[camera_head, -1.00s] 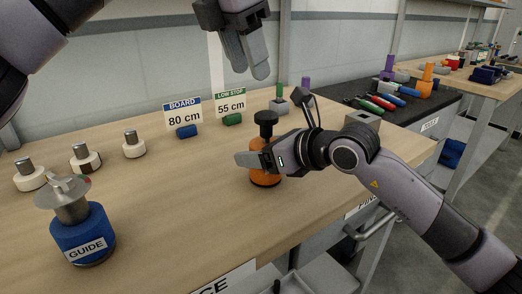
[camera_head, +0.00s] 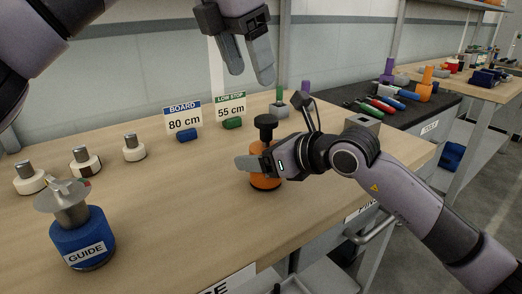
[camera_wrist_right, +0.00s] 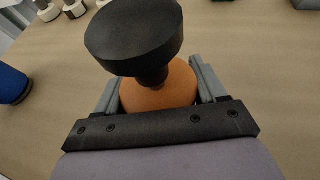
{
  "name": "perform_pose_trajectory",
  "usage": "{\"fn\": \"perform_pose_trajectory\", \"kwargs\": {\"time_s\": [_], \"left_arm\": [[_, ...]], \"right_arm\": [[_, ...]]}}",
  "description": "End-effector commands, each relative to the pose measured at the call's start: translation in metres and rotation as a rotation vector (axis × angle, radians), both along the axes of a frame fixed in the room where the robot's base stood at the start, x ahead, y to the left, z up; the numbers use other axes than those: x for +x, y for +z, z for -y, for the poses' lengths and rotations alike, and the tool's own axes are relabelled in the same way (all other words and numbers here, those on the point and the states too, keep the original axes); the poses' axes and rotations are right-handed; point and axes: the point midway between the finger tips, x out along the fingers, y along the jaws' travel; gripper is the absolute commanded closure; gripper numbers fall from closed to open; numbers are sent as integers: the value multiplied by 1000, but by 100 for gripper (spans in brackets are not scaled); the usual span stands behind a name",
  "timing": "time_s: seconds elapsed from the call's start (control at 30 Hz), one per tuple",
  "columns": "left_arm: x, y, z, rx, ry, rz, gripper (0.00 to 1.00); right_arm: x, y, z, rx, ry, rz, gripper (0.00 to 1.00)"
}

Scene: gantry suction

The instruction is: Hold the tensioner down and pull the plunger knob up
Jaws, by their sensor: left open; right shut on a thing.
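The tensioner is an orange round body (camera_head: 265,181) standing upright on the wooden table. A black plunger knob (camera_head: 266,121) sits on top of it on a short dark neck. My right gripper (camera_head: 258,163) is shut around the orange body, below the knob. In the right wrist view the black knob (camera_wrist_right: 134,36) stands above the orange body (camera_wrist_right: 160,92), which lies between the two grey fingers. My left gripper (camera_head: 251,77) is open and empty, in the air above and behind the knob, with its fingers pointing down.
A blue GUIDE piece (camera_head: 83,238) with a metal top stands at front left. Several white posts (camera_head: 134,148) stand behind it. BOARD (camera_head: 183,116) and LOW STOP (camera_head: 230,107) signs stand at the back. A grey block with a green post (camera_head: 280,106) is behind the knob.

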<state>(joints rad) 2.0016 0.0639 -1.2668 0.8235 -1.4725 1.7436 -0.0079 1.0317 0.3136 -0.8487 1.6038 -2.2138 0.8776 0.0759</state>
Motion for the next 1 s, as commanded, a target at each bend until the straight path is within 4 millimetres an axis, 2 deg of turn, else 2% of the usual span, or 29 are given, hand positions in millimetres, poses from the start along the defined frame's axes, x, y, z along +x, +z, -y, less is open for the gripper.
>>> {"fn": "perform_pose_trajectory", "kwargs": {"time_s": [0.17,0.47,0.7,1.0], "left_arm": [[20,-3,-1,-18,-5,75,29],[104,0,-14,-29,-65,456,29],[163,14,-34,53,-163,802,29],[208,38,-55,245,-342,1219,29]], "right_arm": [[0,0,0,0,0,0,97],[0,0,0,-1,0,-1,97],[0,0,0,-1,0,-1,97],[0,0,0,-1,0,-1,97]]}}
